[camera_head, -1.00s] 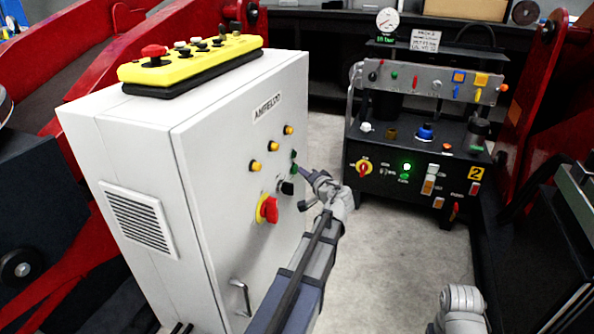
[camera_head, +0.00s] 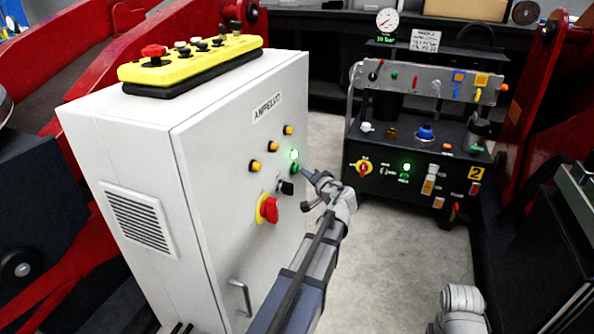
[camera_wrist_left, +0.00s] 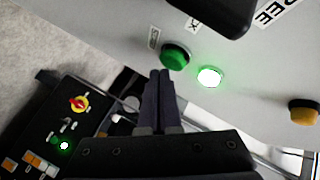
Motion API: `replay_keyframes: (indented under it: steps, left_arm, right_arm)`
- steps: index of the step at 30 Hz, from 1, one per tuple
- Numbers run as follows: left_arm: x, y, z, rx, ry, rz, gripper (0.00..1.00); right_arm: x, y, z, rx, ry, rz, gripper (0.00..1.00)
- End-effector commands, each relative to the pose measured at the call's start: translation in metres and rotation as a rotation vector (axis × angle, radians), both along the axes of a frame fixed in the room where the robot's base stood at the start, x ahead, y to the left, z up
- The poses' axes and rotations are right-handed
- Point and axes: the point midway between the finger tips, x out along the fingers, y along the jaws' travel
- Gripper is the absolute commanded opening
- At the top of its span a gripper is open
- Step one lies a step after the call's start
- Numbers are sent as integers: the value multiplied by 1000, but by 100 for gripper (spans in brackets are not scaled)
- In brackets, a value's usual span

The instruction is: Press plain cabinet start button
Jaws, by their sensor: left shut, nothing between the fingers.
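The plain white cabinet (camera_head: 215,150) stands left of centre in the head view. On its front is a green button (camera_head: 295,169), with a brightly lit green lamp (camera_head: 294,155) just above it. My left gripper (camera_head: 304,171) is shut and empty, its tips close to the button's right side. In the left wrist view the green button (camera_wrist_left: 175,57) lies just beyond and right of the shut fingertips (camera_wrist_left: 160,72). The lit lamp (camera_wrist_left: 210,77) is to its right. A small gap seems to show between tips and button. My right gripper is out of view.
A red and yellow rotary switch (camera_head: 268,208), a black selector (camera_head: 286,187) and several yellow buttons share the cabinet front. A yellow pendant (camera_head: 190,62) lies on top. A black control stand (camera_head: 420,170) is behind right. Red machine frames flank both sides.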

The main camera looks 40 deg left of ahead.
Motion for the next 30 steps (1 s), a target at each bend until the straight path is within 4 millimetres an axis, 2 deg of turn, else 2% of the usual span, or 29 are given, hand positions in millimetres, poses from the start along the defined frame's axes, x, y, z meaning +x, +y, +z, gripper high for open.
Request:
replay_keyframes:
  steps: [16, 30]
  left_arm:
    - [2, -9, 0, 0, 0, -2, 0]
    - [13, -49, 0, 1, 0, -3, 0]
  right_arm:
    - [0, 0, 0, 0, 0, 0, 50]
    - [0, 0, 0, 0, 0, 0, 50]
